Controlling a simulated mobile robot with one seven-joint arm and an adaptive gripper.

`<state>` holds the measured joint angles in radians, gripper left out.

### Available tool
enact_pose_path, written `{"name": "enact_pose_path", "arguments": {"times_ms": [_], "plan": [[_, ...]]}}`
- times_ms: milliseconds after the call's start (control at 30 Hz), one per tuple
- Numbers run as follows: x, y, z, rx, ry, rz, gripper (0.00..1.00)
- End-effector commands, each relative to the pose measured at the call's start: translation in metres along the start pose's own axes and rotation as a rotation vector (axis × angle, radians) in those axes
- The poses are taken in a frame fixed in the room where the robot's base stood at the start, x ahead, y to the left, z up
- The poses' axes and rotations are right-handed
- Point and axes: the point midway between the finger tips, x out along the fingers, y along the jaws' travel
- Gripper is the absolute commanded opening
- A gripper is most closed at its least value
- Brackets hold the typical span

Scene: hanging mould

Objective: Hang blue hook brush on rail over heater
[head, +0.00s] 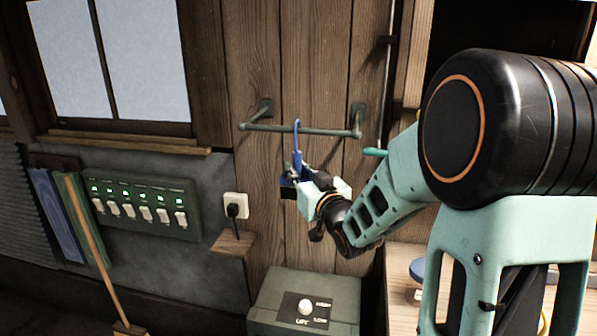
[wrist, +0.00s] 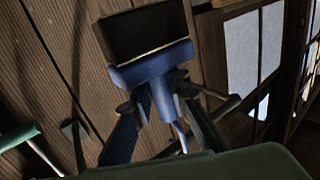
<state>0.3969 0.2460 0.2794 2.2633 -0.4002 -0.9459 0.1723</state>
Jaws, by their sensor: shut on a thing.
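My gripper (head: 294,180) is shut on the blue brush (head: 297,160) and holds it upright below the rail (head: 270,127). The brush's thin hook end reaches up to the rail's height and overlaps it in the head view. I cannot tell whether the hook is over the bar. In the wrist view the brush (wrist: 155,68) shows with its dark bristle block at the top and its handle between my fingers (wrist: 165,130). The heater (head: 265,322), a green box with a white knob, stands below.
The rail stands off the plank wall on two brackets. A socket with a black plug (head: 235,206) and a switch panel (head: 143,208) are to the left. A teal-tipped rod (head: 375,152) is close to the right of the rail. A broom (head: 92,235) leans at left.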

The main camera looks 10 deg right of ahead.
Motion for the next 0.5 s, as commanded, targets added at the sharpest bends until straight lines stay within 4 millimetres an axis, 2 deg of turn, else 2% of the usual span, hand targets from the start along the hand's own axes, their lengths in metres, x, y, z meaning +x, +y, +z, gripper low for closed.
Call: {"name": "enact_pose_path", "arguments": {"times_ms": [400,433,500], "plan": [[0.0014,-0.0001,0.0019,-0.001,0.001,0.000,0.00],[0.0014,-0.0001,0.0019,-0.001,0.001,0.000,0.18],[0.0014,-0.0001,0.0019,-0.001,0.001,0.000,0.26]]}}
